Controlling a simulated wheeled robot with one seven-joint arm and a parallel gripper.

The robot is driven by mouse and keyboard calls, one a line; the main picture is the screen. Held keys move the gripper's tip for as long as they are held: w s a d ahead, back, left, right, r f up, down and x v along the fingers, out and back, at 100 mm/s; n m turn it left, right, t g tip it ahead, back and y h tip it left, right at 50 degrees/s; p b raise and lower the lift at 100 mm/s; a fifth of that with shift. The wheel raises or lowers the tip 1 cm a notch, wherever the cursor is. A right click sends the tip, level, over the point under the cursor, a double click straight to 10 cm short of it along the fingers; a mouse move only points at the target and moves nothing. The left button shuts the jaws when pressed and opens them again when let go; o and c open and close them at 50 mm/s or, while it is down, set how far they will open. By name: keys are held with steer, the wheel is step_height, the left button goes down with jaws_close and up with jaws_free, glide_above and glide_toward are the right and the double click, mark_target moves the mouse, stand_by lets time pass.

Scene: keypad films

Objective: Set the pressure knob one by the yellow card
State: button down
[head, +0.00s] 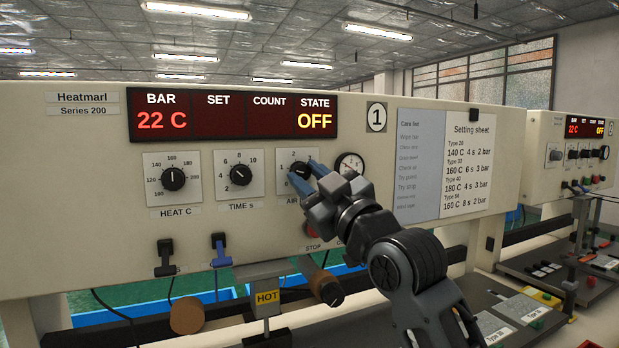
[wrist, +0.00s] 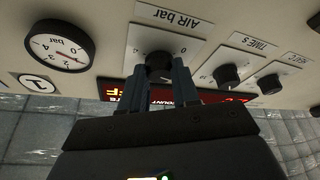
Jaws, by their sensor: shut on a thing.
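The pressure knob is the black AIR bar knob (head: 300,167) on the panel of the machine marked 1 (head: 377,117). My gripper (head: 302,174) has its two blue-grey fingers shut on it, one on each side. In the wrist view the panel shows upside down, with the knob (wrist: 158,66) between the fingertips (wrist: 160,72). The fingers hide part of its dial, so I cannot tell its setting. A round pressure gauge (head: 350,164) is right of the knob. A yellow-edged item (head: 546,297) lies by the cards at lower right; I cannot read it.
The setting sheet (head: 467,160) lists types with heat, time and bar values. The display (head: 232,114) reads 22 C and OFF. HEAT (head: 173,178) and TIME (head: 240,175) knobs are to the left. Below are levers (head: 221,250), a HOT sign (head: 267,297) and type cards (head: 524,306).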

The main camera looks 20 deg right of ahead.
steer(key=m+h+p, duration=0.1)
steer(key=m, duration=0.1)
steer(key=m+h+p, duration=0.1)
steer(key=m, duration=0.1)
steer(key=m+h+p, duration=0.1)
steer(key=m, duration=0.1)
steer(key=shift+a+t, duration=0.35)
steer(key=shift+t, duration=0.05)
steer(key=m+g+h+b, duration=0.1)
steer(key=m+h+b, duration=0.1)
steer(key=m+b, duration=0.2)
steer(key=m+g+h+b, duration=0.1)
steer(key=m+h+b, duration=0.2)
steer(key=m, duration=0.7)
steer(key=m+g+h+b, duration=0.2)
steer(key=m+h+b, duration=0.1)
steer(key=m+b, duration=0.2)
steer(key=shift+a+r+m, duration=0.1)
steer(key=shift+a+m, duration=0.25)
steer(key=shift+m, duration=0.55)
steer(key=shift+r+m+g+b, duration=0.2)
steer(key=shift+m+g+b, duration=0.45)
steer(key=shift+m, duration=1.05)
steer(key=shift+m+g, duration=0.25)
steer(key=shift+m, duration=0.05)
steer(key=c, duration=0.8)
jaws_free()
